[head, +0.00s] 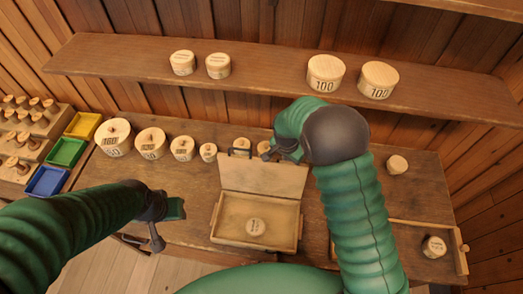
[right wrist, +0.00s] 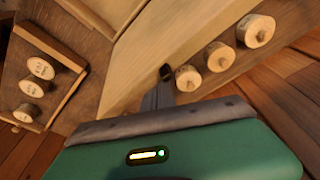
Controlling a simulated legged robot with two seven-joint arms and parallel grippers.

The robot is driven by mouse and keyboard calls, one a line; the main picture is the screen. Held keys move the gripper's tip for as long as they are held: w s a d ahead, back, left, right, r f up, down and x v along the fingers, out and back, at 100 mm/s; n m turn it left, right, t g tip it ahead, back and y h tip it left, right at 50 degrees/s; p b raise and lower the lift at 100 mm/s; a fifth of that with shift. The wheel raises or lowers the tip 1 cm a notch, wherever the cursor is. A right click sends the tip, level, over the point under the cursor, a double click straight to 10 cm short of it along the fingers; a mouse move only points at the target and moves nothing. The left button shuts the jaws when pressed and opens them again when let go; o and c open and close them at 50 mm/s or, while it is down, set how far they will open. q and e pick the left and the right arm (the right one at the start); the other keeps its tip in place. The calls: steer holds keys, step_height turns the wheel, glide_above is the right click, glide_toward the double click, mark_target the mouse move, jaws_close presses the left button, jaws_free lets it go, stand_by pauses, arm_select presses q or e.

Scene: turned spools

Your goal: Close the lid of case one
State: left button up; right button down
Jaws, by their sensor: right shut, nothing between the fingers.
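In the right wrist view the dark fingers (right wrist: 165,80) lie against a pale wood surface. My left gripper (head: 165,222) hangs left of the case, apart from it; its jaw opening is unclear.
Several numbered spools (head: 150,143) stand in a row behind and left of the case. A tray (head: 405,236) with a spool lies at the right. Coloured bins (head: 66,151) and a peg rack (head: 22,140) are at far left. A shelf (head: 270,67) with spools runs above.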

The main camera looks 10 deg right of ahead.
steer(key=shift+s, duration=1.2)
steer(key=shift+s+a, duration=0.55)
steer(key=shift+s, duration=0.25)
steer(key=shift+s+a, duration=0.1)
steer(key=shift+s, duration=0.85)
steer(key=shift+s+a+p, duration=0.15)
steer(key=shift+s+p, duration=0.15)
steer(key=shift+r, duration=0.15)
step_height(320, 180, up, 8)
steer(key=p, duration=0.6)
glide_above(287, 169)
steer(key=s, duration=0.2)
steer(key=shift+s, duration=0.1)
